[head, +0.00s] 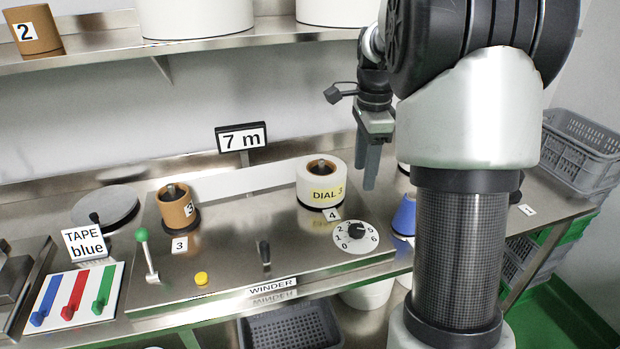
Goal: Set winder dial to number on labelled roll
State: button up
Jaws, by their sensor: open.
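The winder dial (342,243) is a white numbered disc with a black knob (356,230), at the right front of the steel winder panel (225,262). I cannot clearly tell which number the knob points to. The labelled roll (311,174) is white with a brown core and stands upright behind and left of the dial. My gripper (367,168) is open and empty, fingers pointing down, above and behind the dial and right of the roll. It appears apart from both.
A brown roll (176,212) marked 3 stands on the panel's left, near a green-topped lever (142,237) and yellow button (201,279). A black lever (264,252) stands mid-panel. A 7 m sign (241,138) is behind. A blue object (404,216) sits right of the dial.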

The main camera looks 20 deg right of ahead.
aim_at(357, 228)
jog(key=shift+m, duration=0.5)
jog(key=f, duration=1.2)
jog(key=w+f, duration=0.1)
jog(key=f, duration=0.5)
jog(key=shift+w+d+f, duration=0.1)
jog(key=shift+d+f, duration=0.15)
jog(key=shift+d, duration=0.05)
jog(key=c, duration=1.1)
